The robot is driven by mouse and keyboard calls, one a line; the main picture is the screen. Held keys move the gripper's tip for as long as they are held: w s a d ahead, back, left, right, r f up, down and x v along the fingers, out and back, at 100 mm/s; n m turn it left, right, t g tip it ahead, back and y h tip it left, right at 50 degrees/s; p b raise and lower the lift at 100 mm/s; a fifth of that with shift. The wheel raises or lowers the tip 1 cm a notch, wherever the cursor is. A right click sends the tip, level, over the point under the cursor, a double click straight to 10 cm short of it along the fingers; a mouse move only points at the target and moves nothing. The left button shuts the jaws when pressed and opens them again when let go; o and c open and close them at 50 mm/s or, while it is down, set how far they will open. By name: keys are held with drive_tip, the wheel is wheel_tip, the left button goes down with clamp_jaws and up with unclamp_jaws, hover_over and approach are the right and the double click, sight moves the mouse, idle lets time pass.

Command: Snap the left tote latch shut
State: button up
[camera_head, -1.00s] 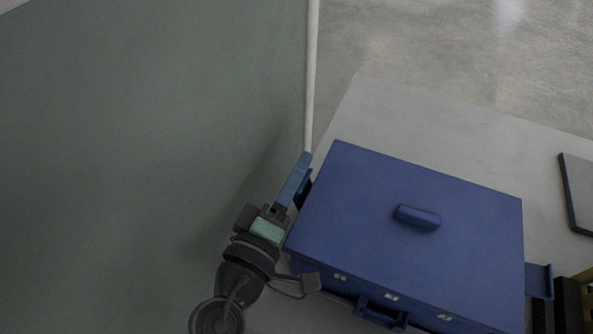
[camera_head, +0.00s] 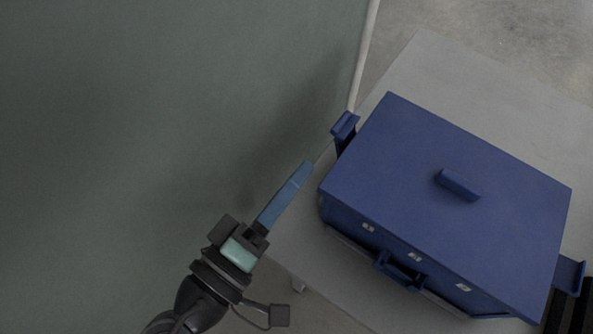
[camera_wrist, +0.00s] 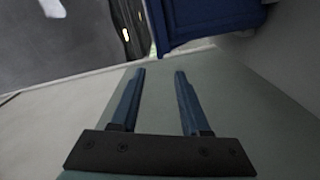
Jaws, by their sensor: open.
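The blue tote (camera_head: 430,170) has a flat lid with a small handle on top, and it sits on a grey table. Its left latch (camera_head: 345,126) is a blue flap that stands out from the tote's left side, apart from the wall at its outer end. The right latch (camera_head: 569,275) also sticks out on the other side. My gripper (camera_head: 304,168) is in front of and to the left of the left latch, with a gap between them. In the wrist view, my gripper (camera_wrist: 160,73) has its two blue fingers apart with nothing between them. Part of the tote (camera_wrist: 210,16) shows beyond the fingertips.
The grey table (camera_head: 420,70) has bare room behind the tote. A greenish-grey panel (camera_head: 150,100) with a pale edge fills the left side. A front handle (camera_head: 398,270) juts from the tote's near wall.

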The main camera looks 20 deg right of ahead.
sight(347, 137)
drive_tip(key=shift+w, duration=0.15)
drive_tip(key=c, duration=0.3)
drive_tip(key=w+a+g+p, duration=0.1)
drive_tip(key=w, duration=0.1)
drive_tip(key=w+a+n+g+h+p, duration=0.1)
drive_tip(key=w+a+p, duration=0.1)
drive_tip(key=w+a+g+h+p, duration=0.1)
drive_tip(key=w+p, duration=0.1)
drive_tip(key=shift+w+a+f+n, duration=0.25)
drive_tip(key=shift+w+a+n, duration=0.05)
drive_tip(key=shift+a, duration=0.05)
clamp_jaws()
drive_tip(key=w+d+p, duration=0.1)
drive_tip(key=d, duration=1)
drive_tip(key=shift+w+r+g, duration=0.2)
drive_tip(key=shift+g, duration=0.1)
